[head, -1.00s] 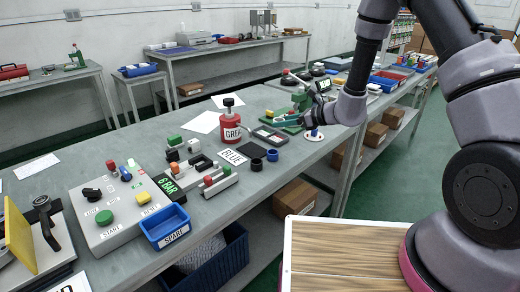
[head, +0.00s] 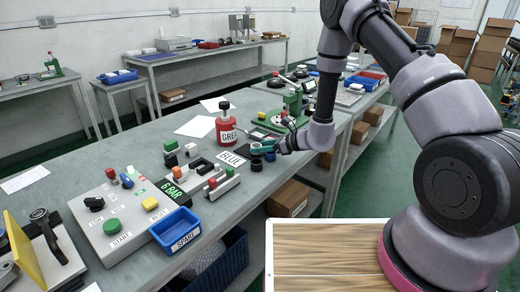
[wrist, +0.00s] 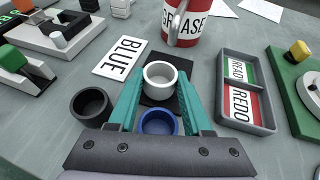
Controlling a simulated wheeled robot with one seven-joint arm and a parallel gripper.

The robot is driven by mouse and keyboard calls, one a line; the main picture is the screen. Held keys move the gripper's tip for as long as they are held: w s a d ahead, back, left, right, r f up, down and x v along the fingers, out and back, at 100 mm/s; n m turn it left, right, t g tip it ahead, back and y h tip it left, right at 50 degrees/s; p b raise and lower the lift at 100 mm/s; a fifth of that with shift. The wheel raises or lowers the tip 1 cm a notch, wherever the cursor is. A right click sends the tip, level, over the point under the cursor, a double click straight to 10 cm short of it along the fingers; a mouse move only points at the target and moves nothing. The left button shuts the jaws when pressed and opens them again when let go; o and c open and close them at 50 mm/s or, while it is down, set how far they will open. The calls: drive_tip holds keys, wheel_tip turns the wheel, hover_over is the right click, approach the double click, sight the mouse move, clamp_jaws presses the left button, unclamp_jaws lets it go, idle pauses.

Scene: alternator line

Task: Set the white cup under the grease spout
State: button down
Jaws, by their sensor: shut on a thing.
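The white cup (wrist: 160,75) is upright between the teal fingertips of my gripper (wrist: 158,88) in the wrist view, and the jaws are shut on it. The red GREASE dispenser (wrist: 195,20) stands just beyond it, with its grey spout (wrist: 184,28) towards the cup and slightly right. The cup appears over the black pad (wrist: 187,103) in front of the dispenser; whether it touches the pad is unclear. In the head view, my gripper (head: 258,148) is right of and nearer than the dispenser (head: 226,132). The white cup is not clear there.
A blue cup (wrist: 158,122) shows between my fingers, nearer the palm, and a black cup (wrist: 90,104) stands to the left. The BLUE label (wrist: 120,57) lies left of the pad. A READY/REDO tray (wrist: 246,92) and a green-based fixture (wrist: 292,100) are on the right.

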drive_tip(key=shift+f, duration=0.3)
drive_tip(key=shift+c, duration=1.7)
unclamp_jaws()
drive_tip(key=shift+f, duration=0.15)
